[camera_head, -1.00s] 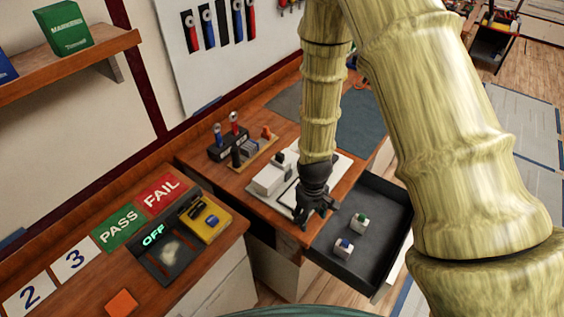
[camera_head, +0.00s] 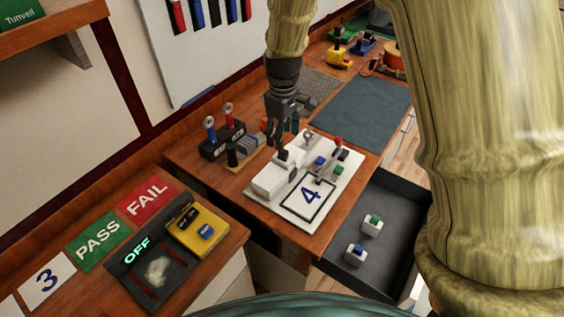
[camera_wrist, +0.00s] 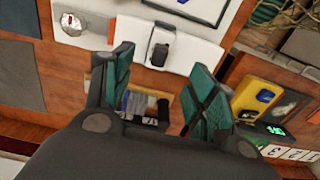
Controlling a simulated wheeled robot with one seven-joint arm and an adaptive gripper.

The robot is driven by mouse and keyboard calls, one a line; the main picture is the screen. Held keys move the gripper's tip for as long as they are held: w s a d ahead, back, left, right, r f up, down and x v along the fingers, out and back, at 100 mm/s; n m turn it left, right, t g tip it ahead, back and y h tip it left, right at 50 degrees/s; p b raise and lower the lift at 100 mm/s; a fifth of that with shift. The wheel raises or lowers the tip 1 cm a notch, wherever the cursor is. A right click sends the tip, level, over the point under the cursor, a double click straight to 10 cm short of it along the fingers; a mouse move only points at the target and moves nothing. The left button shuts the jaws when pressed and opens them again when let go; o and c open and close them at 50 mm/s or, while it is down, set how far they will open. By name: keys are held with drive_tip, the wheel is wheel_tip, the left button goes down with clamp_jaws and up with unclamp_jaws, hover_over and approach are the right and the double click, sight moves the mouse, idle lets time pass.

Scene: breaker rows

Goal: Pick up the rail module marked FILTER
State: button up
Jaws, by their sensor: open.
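No FILTER marking is readable in either view, so I cannot tell which piece carries it. A wooden holder (camera_head: 235,166) with several small upright grey and dark modules (camera_head: 249,146) stands on the bench. The modules also show between my fingers in the wrist view (camera_wrist: 138,104). My gripper (camera_head: 284,150) is open and empty, pointing down above the bench, beside the holder and close to the white board. Its two dark green fingers (camera_wrist: 160,62) are spread in the wrist view. It hides part of the holder in the head view.
A white board marked 4 (camera_head: 291,211) carries a white block (camera_head: 270,182) and small coloured parts. A black stand (camera_head: 213,147) is behind the holder. The open drawer (camera_head: 385,255) holds two small white modules. A tester reading OFF (camera_head: 135,248) is at left.

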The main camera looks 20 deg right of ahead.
sight(283, 154)
drive_tip(key=shift+d+f+p, duration=0.1)
drive_tip(key=shift+f+p, duration=0.2)
drive_tip(key=shift+f, duration=1.15)
drive_tip(key=shift+f+p, duration=0.45)
drive_tip(key=shift+p, duration=0.05)
drive_tip(key=shift+f+p, duration=1)
drive_tip(key=shift+f, duration=1.2)
drive_tip(key=c, duration=1.2)
